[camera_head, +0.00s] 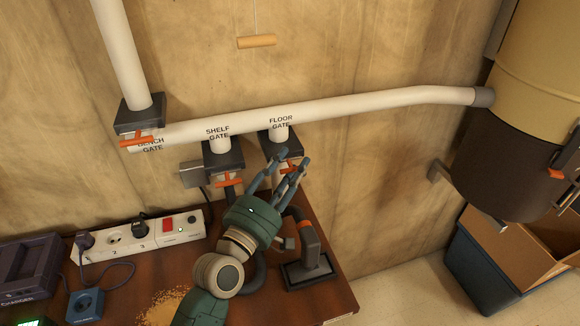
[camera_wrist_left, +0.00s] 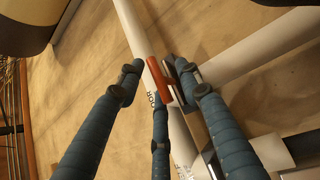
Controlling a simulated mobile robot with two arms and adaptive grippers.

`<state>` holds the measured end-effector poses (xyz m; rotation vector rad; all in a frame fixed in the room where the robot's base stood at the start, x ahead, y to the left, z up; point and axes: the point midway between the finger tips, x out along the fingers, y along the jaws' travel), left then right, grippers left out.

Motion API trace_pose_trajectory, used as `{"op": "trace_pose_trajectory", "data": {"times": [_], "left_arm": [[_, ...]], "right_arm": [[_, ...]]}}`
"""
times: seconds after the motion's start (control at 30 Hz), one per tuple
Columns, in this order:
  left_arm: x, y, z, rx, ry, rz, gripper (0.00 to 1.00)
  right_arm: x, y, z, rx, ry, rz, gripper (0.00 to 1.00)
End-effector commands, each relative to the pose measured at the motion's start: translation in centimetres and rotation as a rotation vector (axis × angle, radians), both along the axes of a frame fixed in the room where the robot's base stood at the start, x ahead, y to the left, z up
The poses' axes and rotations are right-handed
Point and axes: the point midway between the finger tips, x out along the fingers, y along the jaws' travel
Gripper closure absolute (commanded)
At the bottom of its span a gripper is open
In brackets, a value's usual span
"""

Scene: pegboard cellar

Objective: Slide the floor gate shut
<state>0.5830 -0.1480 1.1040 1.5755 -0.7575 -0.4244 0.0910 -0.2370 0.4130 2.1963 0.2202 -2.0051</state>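The floor gate (camera_head: 270,143) is a dark block on a short white branch below the main pipe, under the "FLOOR GATE" label. Its orange handle (camera_head: 291,167) shows partly behind the fingers of my left gripper (camera_head: 290,162), which reaches up to it from below. In the left wrist view the orange handle (camera_wrist_left: 158,80) lies between the spread blue fingertips of the left gripper (camera_wrist_left: 158,75). The fingers look apart, and I cannot tell whether any touches the handle. How far the gate's slide is out is hidden. My right gripper is not in view.
The shelf gate (camera_head: 224,158) with its orange handle is close on the left, and the bench gate (camera_head: 140,115) farther left. A power strip (camera_head: 140,238), a charger (camera_head: 27,271) and a black-and-orange tool (camera_head: 308,255) are on the bench. A wooden pull handle (camera_head: 256,42) hangs above.

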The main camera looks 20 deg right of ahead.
Motion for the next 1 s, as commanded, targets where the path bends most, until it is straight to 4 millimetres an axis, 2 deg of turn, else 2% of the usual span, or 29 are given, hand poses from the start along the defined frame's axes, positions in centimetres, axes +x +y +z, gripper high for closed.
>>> {"op": "trace_pose_trajectory", "data": {"times": [0.17, 0.6, 0.77, 1.0], "left_arm": [[-1.1, 1.1, -0.4, 0.001, 0.002, 0.000, 0.64], [-7.2, 7.1, -1.8, 0.003, 0.002, 0.001, 0.64], [-8.2, 8.0, -2.0, 0.002, 0.002, 0.000, 0.64], [-8.4, 8.2, -1.9, 0.000, 0.001, 0.001, 0.64]], "right_arm": [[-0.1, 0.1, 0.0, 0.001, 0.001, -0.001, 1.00], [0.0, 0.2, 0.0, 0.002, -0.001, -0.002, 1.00], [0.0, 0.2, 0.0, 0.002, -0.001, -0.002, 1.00], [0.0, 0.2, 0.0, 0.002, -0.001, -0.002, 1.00]]}}
